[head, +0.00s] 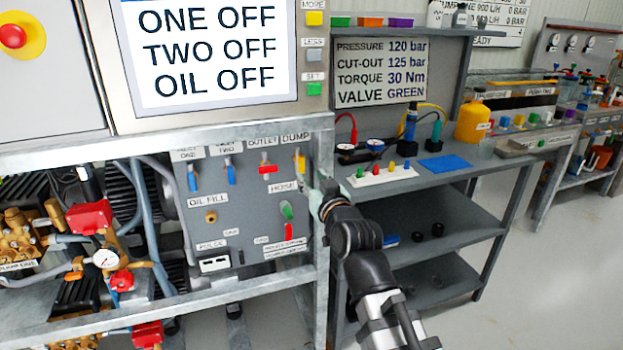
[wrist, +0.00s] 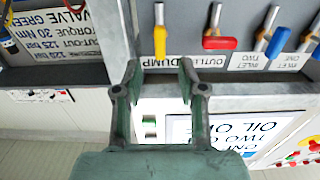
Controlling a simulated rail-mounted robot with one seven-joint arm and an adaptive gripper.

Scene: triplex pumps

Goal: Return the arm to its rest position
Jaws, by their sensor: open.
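My gripper (head: 318,192) is at the right edge of the grey valve panel (head: 235,215) in the head view, below the yellow dump handle (head: 300,164). My black and silver arm reaches up to it from the bottom right. In the wrist view, which is upside down, the two green fingers of my gripper (wrist: 157,72) are apart with nothing between them. The yellow dump handle (wrist: 160,42) shows beyond the fingertips, and I see no contact with it. In the head view the fingertips are too small to make out clearly.
A red outlet handle (head: 268,169) and blue inlet handles (head: 231,175) are left of the dump handle. A grey metal frame post (head: 322,250) is close to my gripper. A grey shelf bench (head: 440,215) with tools stands right. Open floor (head: 540,270) lies further right.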

